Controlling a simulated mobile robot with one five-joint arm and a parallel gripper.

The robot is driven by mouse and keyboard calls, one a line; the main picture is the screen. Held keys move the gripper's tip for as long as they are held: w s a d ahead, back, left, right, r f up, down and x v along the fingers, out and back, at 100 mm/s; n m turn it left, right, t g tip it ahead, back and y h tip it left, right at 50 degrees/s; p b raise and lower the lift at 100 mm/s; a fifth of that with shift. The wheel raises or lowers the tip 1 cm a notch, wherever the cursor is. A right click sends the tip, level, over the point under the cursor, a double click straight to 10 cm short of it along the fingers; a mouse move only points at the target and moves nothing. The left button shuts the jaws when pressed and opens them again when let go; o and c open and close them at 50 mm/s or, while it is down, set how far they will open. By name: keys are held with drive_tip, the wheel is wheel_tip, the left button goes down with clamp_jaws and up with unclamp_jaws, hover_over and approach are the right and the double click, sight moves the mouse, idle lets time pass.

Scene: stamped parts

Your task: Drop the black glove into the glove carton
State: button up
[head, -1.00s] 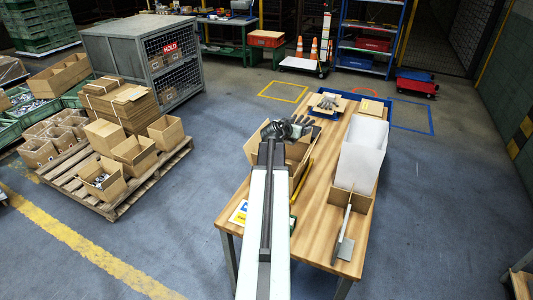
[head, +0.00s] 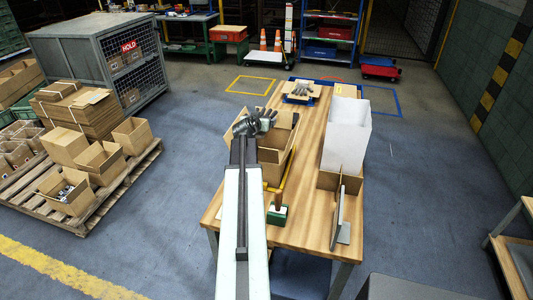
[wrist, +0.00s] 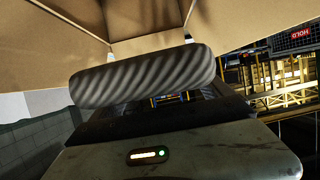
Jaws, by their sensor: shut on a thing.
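In the wrist view a grey ridged roll (wrist: 145,77) lies across in front of my gripper, and brown cardboard walls (wrist: 70,45) fill the top. My arm hides part of the carton's near left side.
A green block (head: 278,214) with a wooden handle stands near the front. Bare wood (head: 305,205) lies between.

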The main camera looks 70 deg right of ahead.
wheel_tip(320, 180, down, 5)
drive_tip(key=b, duration=0.4)
drive_tip(key=shift+f, duration=0.1)
drive_tip(key=o, duration=1.1)
drive_tip(key=p+v, duration=0.2)
drive_tip(key=v, duration=0.6)
drive_tip(key=shift+s+p, duration=0.1)
drive_tip(key=shift+p, duration=0.2)
drive_tip(key=shift+d, duration=0.1)
